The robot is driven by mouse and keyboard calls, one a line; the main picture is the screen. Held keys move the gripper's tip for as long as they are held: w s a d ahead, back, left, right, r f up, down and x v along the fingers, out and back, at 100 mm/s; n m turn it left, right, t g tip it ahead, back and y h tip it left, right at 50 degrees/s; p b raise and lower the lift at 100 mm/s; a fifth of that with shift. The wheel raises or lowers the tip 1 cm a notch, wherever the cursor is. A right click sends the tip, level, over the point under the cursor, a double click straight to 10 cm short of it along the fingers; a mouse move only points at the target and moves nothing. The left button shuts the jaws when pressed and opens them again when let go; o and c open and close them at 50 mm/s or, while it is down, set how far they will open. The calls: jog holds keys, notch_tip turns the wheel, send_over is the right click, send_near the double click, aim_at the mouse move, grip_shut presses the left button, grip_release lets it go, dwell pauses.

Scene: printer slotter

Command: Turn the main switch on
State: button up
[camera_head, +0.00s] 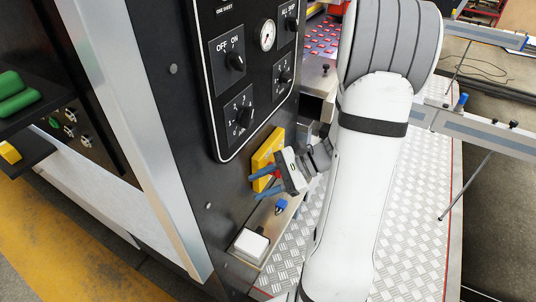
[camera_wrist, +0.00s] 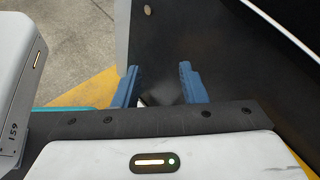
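A yellow box (camera_head: 267,152) is mounted low on the black machine front, below the control panel. It looks like the main switch, but no label is readable. My gripper (camera_head: 260,183) is in front of its lower part, with blue fingers apart and pointing left. A small red part (camera_head: 277,173) shows beside the fingers; I cannot tell if they touch it. In the wrist view my gripper (camera_wrist: 158,84) is open, with only dark surface and a pale patch between the fingers. Yellow shows on both sides there. The gripper hides part of the box.
The control panel (camera_head: 254,95) above carries several black knobs, one an OFF/ON knob (camera_head: 235,61), and a round gauge (camera_head: 267,35). A white box (camera_head: 251,244) and a small blue part (camera_head: 280,206) are below.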

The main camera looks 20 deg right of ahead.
jog(key=w+d+f+m+t+h+b, duration=0.1)
jog(key=w+d+f+m+t, duration=0.1)
jog(key=d+f+m+t, duration=0.35)
jog(key=w+d+f+m+t+h, duration=0.1)
jog(key=w+d+f+m+t, duration=0.2)
jog(key=d+m+t, duration=0.45)
jog(key=shift+n+g, duration=0.7)
jog(key=shift+g, duration=0.2)
jog(key=x, duration=0.6)
jog(key=shift+w+d+r, duration=0.2)
jog(key=shift+w, duration=0.05)
jog(key=shift+c, duration=0.6)
